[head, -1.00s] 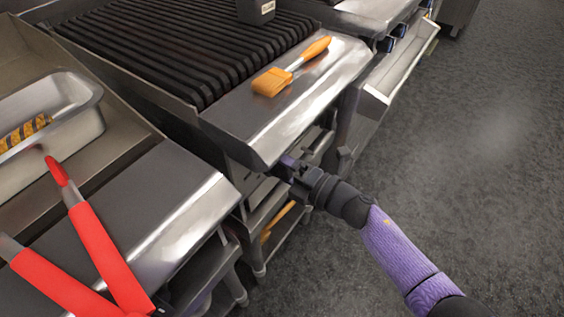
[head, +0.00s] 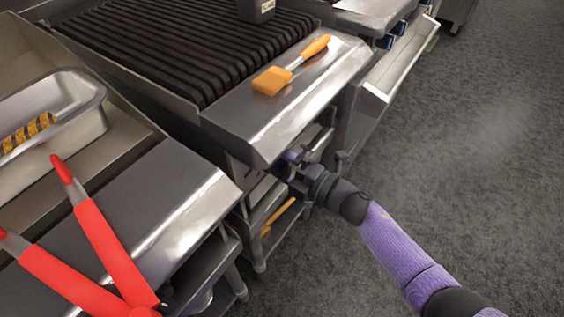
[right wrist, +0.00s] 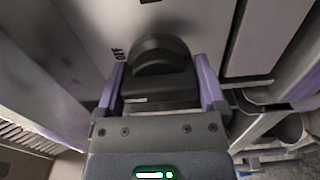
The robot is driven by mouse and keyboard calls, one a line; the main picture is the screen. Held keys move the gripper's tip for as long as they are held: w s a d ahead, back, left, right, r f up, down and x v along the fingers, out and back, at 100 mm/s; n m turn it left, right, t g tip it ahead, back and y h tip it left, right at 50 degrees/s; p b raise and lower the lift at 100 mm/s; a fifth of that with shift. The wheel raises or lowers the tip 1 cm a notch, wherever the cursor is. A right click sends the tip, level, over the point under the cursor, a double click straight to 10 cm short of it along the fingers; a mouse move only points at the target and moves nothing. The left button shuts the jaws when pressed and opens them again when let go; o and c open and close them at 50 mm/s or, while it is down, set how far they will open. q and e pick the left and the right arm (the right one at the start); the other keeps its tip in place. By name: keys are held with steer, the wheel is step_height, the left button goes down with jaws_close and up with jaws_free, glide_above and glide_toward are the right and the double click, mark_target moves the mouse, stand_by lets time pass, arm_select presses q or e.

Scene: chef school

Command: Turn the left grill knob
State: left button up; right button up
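The grill (head: 190,50) has black ribbed grates and a steel front ledge. A black rounded knob (right wrist: 159,55) sits on its front panel in the right wrist view, with "OFF" lettering to its left. My right gripper (right wrist: 160,88) is open, with one purple finger on each side of the knob. Narrow gaps seem to show; contact cannot be told. In the head view my right gripper (head: 291,166) is under the ledge's front corner, and the ledge hides the knob. My left gripper is not in view.
An orange brush (head: 272,81) lies on the grill ledge. Red-handled tongs (head: 110,255) show at the lower left, over a steel counter (head: 165,205). A metal tray (head: 85,115) holds striped food. Shelves lie below the grill. The floor (head: 470,170) at right is clear.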

steer(key=shift+o, duration=0.3)
steer(key=p+v, duration=0.2)
steer(key=v, duration=0.8)
steer(key=shift+p, duration=0.4)
